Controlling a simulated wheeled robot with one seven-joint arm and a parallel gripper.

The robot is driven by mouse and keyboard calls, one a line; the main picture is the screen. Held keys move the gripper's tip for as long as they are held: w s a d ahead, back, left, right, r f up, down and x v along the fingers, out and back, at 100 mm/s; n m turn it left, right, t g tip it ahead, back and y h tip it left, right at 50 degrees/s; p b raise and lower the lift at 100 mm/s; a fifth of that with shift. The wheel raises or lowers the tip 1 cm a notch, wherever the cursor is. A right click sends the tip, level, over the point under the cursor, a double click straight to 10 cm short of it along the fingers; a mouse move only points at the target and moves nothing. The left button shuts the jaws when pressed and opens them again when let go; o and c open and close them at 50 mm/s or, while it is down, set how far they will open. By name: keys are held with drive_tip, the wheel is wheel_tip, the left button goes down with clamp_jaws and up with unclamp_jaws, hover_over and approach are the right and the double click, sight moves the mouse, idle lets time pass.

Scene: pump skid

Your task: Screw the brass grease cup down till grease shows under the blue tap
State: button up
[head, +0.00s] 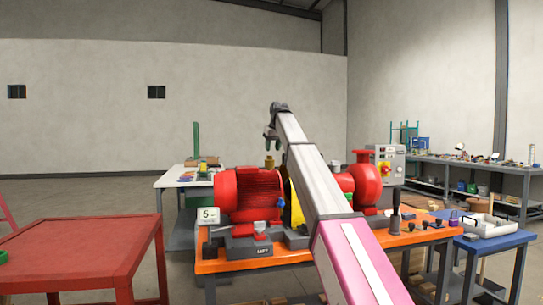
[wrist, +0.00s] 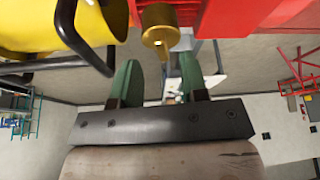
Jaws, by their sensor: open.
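The brass grease cup (head: 269,161) stands upright on top of the red motor housing (head: 250,190) in the head view. In the wrist view the brass cup (wrist: 160,38) shows just past the fingertips, roughly centred between them. My gripper (head: 270,138) is above the cup in the head view. In the wrist view its two green fingers (wrist: 162,72) are apart with nothing between them. The blue tap (head: 281,202) is at the right side of the red housing, low down. I cannot make out any grease under it.
A yellow guard (head: 296,208) is right of the housing, partly behind my arm; its yellow part (wrist: 60,25) and a black bar (wrist: 70,62) show close by in the wrist view. The orange bench (head: 225,263) holds the skid. A red table (head: 75,250) stands at left.

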sight(269, 159)
drive_tip(key=shift+x, duration=2)
clamp_jaws()
drive_tip(key=m, duration=0.2)
drive_tip(key=a+m+h, duration=0.1)
drive_tip(key=m, duration=0.1)
drive_tip(key=shift+s+h, duration=0.1)
drive_tip(key=shift+h, duration=0.2)
drive_tip(key=shift+a+m+h, duration=0.15)
drive_tip(key=shift+m+h, duration=0.3)
drive_tip(key=shift+m, duration=0.75)
drive_tip(key=shift+a+m+h, duration=0.15)
drive_tip(key=shift+m+h, duration=0.3)
drive_tip(key=shift+m, duration=0.75)
